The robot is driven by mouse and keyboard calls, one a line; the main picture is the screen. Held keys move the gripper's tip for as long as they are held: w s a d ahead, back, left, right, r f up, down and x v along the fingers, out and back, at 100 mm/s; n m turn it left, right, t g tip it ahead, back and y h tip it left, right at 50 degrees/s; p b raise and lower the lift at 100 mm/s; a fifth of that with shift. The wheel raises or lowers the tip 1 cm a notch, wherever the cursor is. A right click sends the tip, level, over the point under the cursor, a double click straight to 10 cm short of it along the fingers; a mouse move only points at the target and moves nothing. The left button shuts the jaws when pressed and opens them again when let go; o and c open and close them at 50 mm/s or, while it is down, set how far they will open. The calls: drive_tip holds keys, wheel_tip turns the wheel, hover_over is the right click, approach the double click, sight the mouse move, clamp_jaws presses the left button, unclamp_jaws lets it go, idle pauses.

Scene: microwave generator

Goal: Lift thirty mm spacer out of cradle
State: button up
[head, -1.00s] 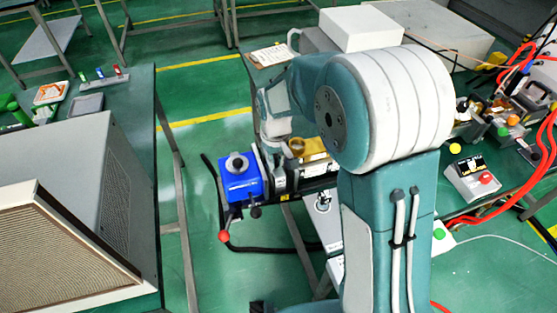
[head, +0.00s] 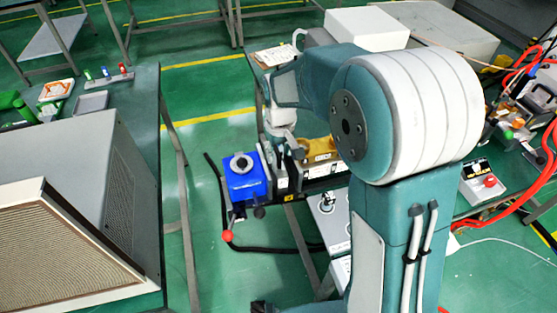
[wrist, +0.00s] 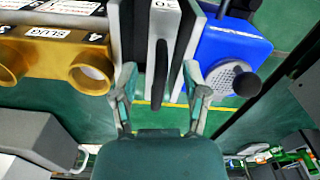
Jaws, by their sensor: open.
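The spacer (wrist: 164,30), a light grey upright plate with an upside-down "30" at its top edge, stands between a gold block and a blue block in the wrist view. A dark rounded bar crosses in front of its face. In the head view the grey plates (head: 283,177) show beside the blue block, partly behind my wrist. My gripper (wrist: 160,80) is open, one finger on each side of the plates. I cannot tell whether either finger touches. The gripper (head: 292,152) also shows in the head view, low over the fixture. The cradle's seat is mostly hidden.
The blue block (wrist: 232,55) with a round knob is close to the right finger. The gold block (wrist: 60,55) marked SLUG, with rings, is close to the left finger. In the head view, a red-ball lever (head: 228,236) hangs below the blue block.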

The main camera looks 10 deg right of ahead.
drive_tip(key=r, duration=0.7)
drive_tip(key=shift+w+d, duration=0.1)
drive_tip(key=shift+d, duration=0.1)
drive_tip(key=shift+a+r, duration=0.15)
drive_tip(key=shift+r, duration=0.55)
drive_tip(key=shift+s+d+r, duration=0.15)
drive_tip(key=shift+s+d, duration=0.05)
drive_tip(key=s+d+r+m+t, duration=0.2)
drive_tip(key=s+d, duration=0.3)
drive_tip(key=s, duration=0.6)
drive_tip(key=s+d+r+m+t, duration=0.2)
drive_tip(key=s+d+r+t, duration=0.1)
drive_tip(key=s, duration=0.8)
drive_tip(key=shift+s+d+r+m+t, duration=0.25)
drive_tip(key=shift+d+r, duration=0.25)
drive_tip(key=shift+d, duration=0.4)
drive_tip(key=shift+w, duration=0.1)
